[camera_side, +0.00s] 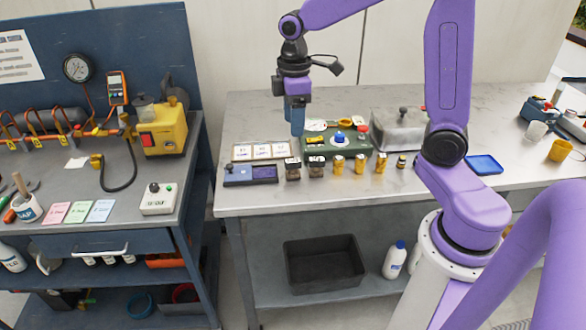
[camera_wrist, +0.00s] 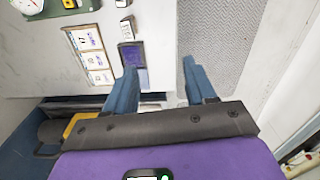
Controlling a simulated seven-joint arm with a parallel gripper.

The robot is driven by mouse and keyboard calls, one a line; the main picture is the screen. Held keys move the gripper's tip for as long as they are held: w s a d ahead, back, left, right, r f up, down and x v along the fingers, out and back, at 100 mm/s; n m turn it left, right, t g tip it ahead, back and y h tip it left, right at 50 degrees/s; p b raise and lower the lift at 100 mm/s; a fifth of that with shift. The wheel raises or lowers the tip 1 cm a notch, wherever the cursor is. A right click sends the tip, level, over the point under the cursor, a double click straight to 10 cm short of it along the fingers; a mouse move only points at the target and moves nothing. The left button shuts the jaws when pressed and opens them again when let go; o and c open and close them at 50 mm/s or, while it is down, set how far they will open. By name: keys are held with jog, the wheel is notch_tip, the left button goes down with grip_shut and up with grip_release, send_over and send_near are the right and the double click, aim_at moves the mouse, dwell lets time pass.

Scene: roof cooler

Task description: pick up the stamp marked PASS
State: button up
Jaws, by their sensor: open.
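Two dark blocks with pale tops, which look like stamps, stand upright near the front of the grey table: a left one (camera_side: 292,168) and a right one (camera_side: 316,167). Their markings are too small to read, so I cannot tell which says PASS. In the wrist view, one stamp-like block (camera_wrist: 127,27) stands beyond my left finger, and another (camera_wrist: 122,3) is at the top edge. My gripper (camera_side: 297,130) is open and empty, pointing down above the table behind the blocks. In the wrist view, the gap between its blue fingers (camera_wrist: 160,67) holds nothing.
A dark ink pad (camera_side: 250,175) lies left of the blocks; it also shows in the wrist view (camera_wrist: 133,56). A card tray (camera_side: 262,151) lies behind it. Several small yellow-and-dark pieces (camera_side: 360,163) stand to the right.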

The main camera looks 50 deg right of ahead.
send_over(293, 160)
jog(key=shift+m, duration=0.3)
jog(key=f, duration=1.2)
jog(key=shift+d+f, duration=0.2)
jog(key=shift+s+a+f, duration=0.1)
jog(key=shift+a+f, duration=0.05)
jog(key=shift+f, duration=1.2)
jog(key=shift+a+f, duration=0.1)
jog(key=shift+f, duration=1.25)
grip_shut()
